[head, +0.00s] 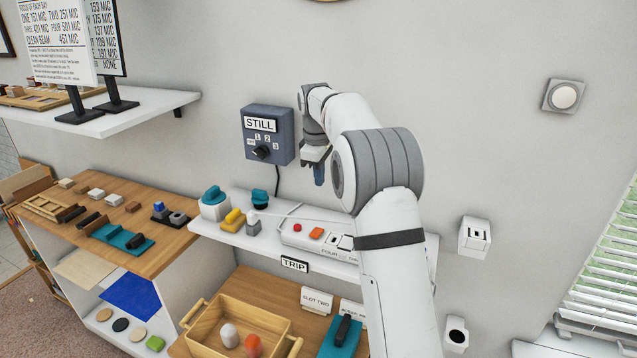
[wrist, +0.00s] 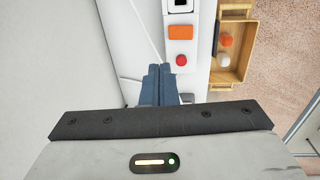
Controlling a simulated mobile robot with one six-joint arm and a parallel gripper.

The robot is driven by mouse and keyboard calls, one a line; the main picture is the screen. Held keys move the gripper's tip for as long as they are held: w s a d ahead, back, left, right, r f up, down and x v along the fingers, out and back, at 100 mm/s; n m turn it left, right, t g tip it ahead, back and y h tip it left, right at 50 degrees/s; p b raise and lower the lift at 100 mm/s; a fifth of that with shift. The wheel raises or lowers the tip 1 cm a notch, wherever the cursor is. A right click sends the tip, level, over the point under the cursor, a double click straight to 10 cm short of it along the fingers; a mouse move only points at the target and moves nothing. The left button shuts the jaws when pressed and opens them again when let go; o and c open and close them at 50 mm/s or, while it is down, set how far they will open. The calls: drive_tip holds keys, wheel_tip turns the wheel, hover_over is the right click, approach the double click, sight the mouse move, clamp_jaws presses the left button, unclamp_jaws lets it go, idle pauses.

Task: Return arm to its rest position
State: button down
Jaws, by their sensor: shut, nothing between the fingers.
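My gripper (head: 319,175) hangs at the end of my white arm, in front of the grey wall, with its blue fingers pointing down. It is just right of the "STILL" dial box (head: 268,135) and above the white shelf (head: 222,232). In the wrist view the two blue fingers (wrist: 160,80) are together and empty. Under them are the shelf edge and a white power strip (wrist: 178,18) with an orange switch (wrist: 180,33) and a red button (wrist: 181,60). My arm hides part of the shelf's right side in the head view.
Teal-topped and yellow items stand on the shelf's left. Below is a wooden tray (head: 203,304) with a white and an orange piece. A wooden bench (head: 160,265) with small blocks is at left. A sign shelf (head: 150,113) juts out at upper left. The wall at upper right is mostly clear.

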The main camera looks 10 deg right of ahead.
drive_tip(key=s+r+m+t, duration=0.1)
drive_tip(key=s+r+m, duration=0.2)
drive_tip(key=s, duration=0.7)
drive_tip(key=s+r+m, duration=0.2)
drive_tip(key=s+r, duration=0.1)
drive_tip(key=s, duration=0.6)
drive_tip(key=s+f+m, duration=0.3)
drive_tip(key=s+f, duration=0.1)
drive_tip(key=s, duration=0.7)
drive_tip(key=s+a+f+m+t, duration=0.1)
drive_tip(key=s+f+m, duration=0.2)
drive_tip(key=s, duration=0.8)
drive_tip(key=shift+a+f+y, duration=0.15)
drive_tip(key=shift+f+y, duration=0.15)
drive_tip(key=shift+f, duration=0.2)
drive_tip(key=shift+s, duration=0.15)
